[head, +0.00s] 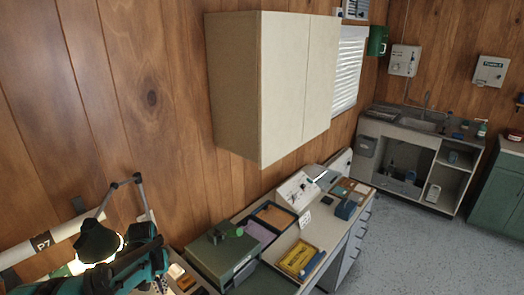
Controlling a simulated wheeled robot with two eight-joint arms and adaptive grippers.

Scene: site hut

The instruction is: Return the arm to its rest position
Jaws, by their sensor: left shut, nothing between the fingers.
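My left arm comes in from the bottom left corner of the head view, teal and black. Its left gripper (158,260) is at the arm's right end, low in the picture, near the wall side of the desk. It is shut with nothing visible held in it. The arm covers part of the lit desk area beneath it. My right gripper is not in view.
A black desk lamp (97,241) glows right behind my left arm. A green metal box (222,252) stands to the right. Beyond it are a yellow box (298,257) and trays on the desk. A cream wall cabinet (270,85) hangs above. Grey floor (415,255) is clear at right.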

